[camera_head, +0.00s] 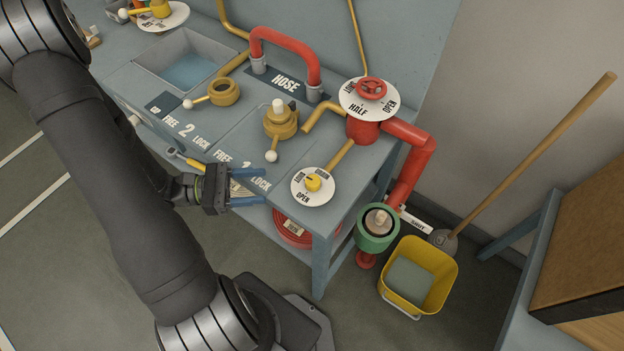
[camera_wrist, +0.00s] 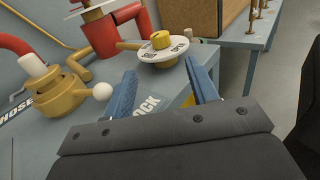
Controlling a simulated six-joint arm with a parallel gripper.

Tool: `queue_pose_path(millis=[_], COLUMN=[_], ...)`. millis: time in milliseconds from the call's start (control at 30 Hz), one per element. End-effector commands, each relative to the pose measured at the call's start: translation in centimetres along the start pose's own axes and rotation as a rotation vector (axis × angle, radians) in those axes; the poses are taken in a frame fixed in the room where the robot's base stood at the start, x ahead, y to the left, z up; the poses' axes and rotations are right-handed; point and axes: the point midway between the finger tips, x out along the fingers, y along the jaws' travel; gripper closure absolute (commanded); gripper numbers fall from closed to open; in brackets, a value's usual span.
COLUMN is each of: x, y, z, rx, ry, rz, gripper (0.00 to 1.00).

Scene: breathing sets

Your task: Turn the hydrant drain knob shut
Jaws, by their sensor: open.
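The drain knob, a small yellow knob (camera_head: 313,182), sits on a round white dial (camera_head: 308,200) at the bench's front right corner. The dial bears small lettering, with "OPEN" at its lower edge. My gripper (camera_head: 260,186) is to the left of the dial, with its blue fingers apart and nothing between them. In the wrist view the yellow knob (camera_wrist: 160,40) and its dial (camera_wrist: 165,57) lie ahead of the spread fingers (camera_wrist: 160,75), clear of them. I cannot read exactly which way the knob points.
Behind the dial stands a red handwheel (camera_head: 371,88) over a red pipe (camera_head: 410,175). A brass valve with a white-balled lever (camera_head: 280,122) is near my gripper. A green coupling (camera_head: 376,232) and yellow bucket (camera_head: 430,262) are below at right. A red hose reel (camera_head: 292,229) is under the bench.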

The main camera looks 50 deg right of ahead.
Motion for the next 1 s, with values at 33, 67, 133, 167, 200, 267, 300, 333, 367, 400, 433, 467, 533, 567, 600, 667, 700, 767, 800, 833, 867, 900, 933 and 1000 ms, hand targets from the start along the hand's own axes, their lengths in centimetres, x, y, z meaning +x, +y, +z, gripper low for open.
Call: queue_pose_path(millis=[33, 67, 133, 167, 200, 267, 300, 333, 367, 400, 433, 467, 533, 567, 600, 667, 700, 767, 800, 833, 867, 900, 933, 1000], x=[0.9, 1.4, 2.5, 3.0, 3.6, 4.5, 5.1, 5.5, 6.0, 6.5, 7.0, 7.4, 8.4, 8.8, 9.3, 10.1, 10.5, 11.2, 11.6, 11.8, 12.1, 12.3, 12.5, 12.9], y=[-0.1, -0.1, -0.1, -0.1, -0.1, -0.1, -0.1, -0.1, -0.1, -0.1, -0.1, -0.1, -0.1, -0.1, -0.1, -0.1, -0.1, -0.1, -0.1, -0.1, -0.1, 0.0, -0.1, 0.0], z=[0.0, 0.0, 0.0, 0.0, 0.0, 0.0, 0.0, 0.0, 0.0, 0.0, 0.0, 0.0, 0.0, 0.0, 0.0, 0.0, 0.0, 0.0, 0.0, 0.0, 0.0, 0.0, 0.0, 0.0], rx=[-0.002, -0.002, -0.002, -0.002, -0.001, -0.001, -0.002, -0.002, -0.002, -0.002, -0.001, -0.001, -0.001, -0.001, -0.001, -0.002, -0.002, -0.002, -0.001, -0.001, -0.001, -0.001, -0.001, 0.0], ry=[0.0, 0.001, 0.0, 0.0, 0.0, 0.001, 0.001, 0.001, 0.001, 0.001, 0.001, 0.001, 0.001, 0.0, 0.0, 0.001, 0.001, 0.001, 0.001, 0.001, 0.001, 0.001, 0.001, 0.001], rz=[-0.004, -0.005, -0.005, -0.005, -0.005, -0.004, -0.005, -0.004, -0.005, -0.004, -0.005, -0.004, -0.004, -0.004, -0.005, -0.005, -0.004, -0.004, -0.003, -0.004, -0.003, -0.002, -0.002, -0.002], gripper=[0.47, 0.47, 0.47, 0.47, 0.47, 0.47, 0.47, 0.47, 0.47, 0.47, 0.47, 0.47, 0.47, 0.47, 0.47, 0.47, 0.47, 0.47, 0.47, 0.47, 0.47, 0.47, 0.47, 0.47])
